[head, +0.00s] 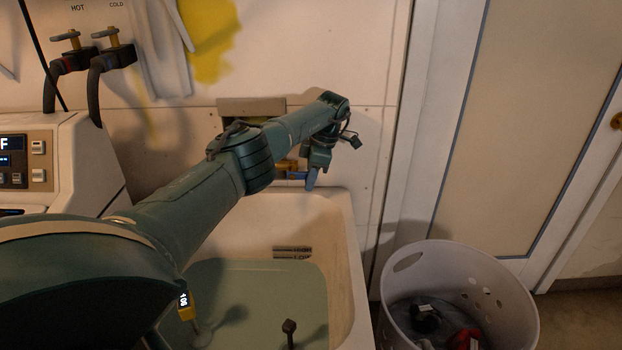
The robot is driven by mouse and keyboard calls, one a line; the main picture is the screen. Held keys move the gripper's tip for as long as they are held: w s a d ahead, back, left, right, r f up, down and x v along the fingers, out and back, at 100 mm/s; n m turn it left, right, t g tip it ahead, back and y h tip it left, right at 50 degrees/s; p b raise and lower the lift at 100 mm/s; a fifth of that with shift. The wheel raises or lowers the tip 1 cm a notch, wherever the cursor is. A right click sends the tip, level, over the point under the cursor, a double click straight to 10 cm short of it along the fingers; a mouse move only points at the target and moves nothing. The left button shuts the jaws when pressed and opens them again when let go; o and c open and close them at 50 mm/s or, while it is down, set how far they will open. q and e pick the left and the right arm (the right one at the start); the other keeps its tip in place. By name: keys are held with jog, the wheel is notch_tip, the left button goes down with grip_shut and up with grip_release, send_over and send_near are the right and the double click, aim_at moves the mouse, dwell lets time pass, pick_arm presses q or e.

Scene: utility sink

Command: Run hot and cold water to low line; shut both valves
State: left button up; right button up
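The white utility sink (340,212) holds greenish water (255,285). A dark line mark (292,248) is on its back inner wall, with lettering just under it that I cannot fully read, close to the water's edge. My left arm reaches across the sink. My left gripper (312,178) points down at the back wall, beside a blue and brass valve fitting (290,174). The arm hides much of the fitting. I cannot tell whether the fingers touch it or are open. No running stream shows. My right gripper is out of view.
A yellow thermometer (184,305) with a lit display and a dark upright knob (289,328) stand in the sink. A laundry basket (450,265) with clothes is at right. Taps labelled HOT (72,52) and COLD (113,45) feed hoses above a machine (60,160) at left.

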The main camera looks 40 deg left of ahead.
pick_arm(q)
jog(key=o, duration=0.4)
jog(key=shift+c, duration=0.2)
jog(key=shift+w+d+r, duration=0.1)
jog(key=shift+d+r, duration=0.05)
jog(key=shift+r, duration=0.35)
jog(key=p+v, duration=0.6)
jog(key=v, duration=0.6)
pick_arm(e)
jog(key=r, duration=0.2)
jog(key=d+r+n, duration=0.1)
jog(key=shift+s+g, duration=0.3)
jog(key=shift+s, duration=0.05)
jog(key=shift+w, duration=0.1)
